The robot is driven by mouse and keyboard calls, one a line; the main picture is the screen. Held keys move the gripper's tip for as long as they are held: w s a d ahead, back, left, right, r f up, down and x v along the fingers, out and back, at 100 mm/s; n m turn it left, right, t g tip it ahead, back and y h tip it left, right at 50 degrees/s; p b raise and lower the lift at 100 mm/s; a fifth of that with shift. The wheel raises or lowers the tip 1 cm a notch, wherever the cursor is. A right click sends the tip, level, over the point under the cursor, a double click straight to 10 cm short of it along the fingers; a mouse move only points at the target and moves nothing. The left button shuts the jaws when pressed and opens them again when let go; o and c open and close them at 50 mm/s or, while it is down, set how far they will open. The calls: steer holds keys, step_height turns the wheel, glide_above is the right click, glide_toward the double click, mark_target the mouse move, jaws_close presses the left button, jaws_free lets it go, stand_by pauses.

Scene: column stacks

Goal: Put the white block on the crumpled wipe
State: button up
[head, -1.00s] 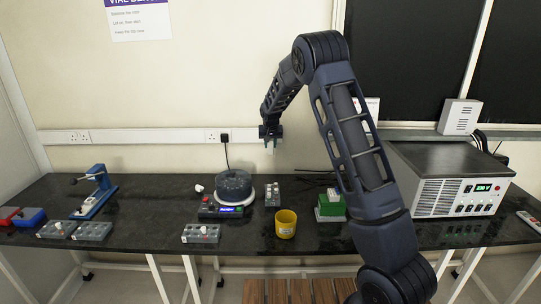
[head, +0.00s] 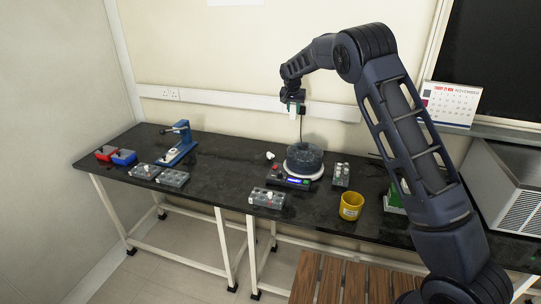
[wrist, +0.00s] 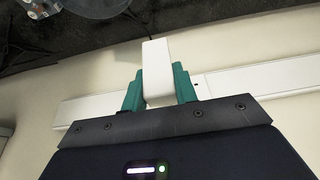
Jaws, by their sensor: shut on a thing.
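My gripper (head: 292,100) is raised above the back of the dark bench, near the wall. In the wrist view its teal fingers (wrist: 158,92) are shut on the white block (wrist: 156,62), which sticks out beyond the fingertips. In the head view the white block (head: 293,114) shows small below the fingers, clear of the bench. A small white lump (head: 270,155) lies on the bench left of a dark round device; it may be the crumpled wipe, but it is too small to be sure.
The dark round device (head: 305,158) stands on the bench (head: 225,170) below my gripper. Grey racks (head: 268,198), a yellow cup (head: 351,206), a blue press (head: 183,146) and red and blue boxes (head: 123,157) stand around. Bench between press and device is clear.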

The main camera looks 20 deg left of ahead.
steer(key=s+a+r, duration=0.1)
steer(key=s+a, duration=0.3)
steer(key=a, duration=0.6)
glide_above(270, 154)
step_height(270, 154, down, 20)
steer(key=shift+w+r, duration=0.1)
steer(key=shift+w, duration=0.05)
steer(key=o, duration=0.9)
steer(key=shift+o, duration=0.2)
steer(key=v, duration=1.2)
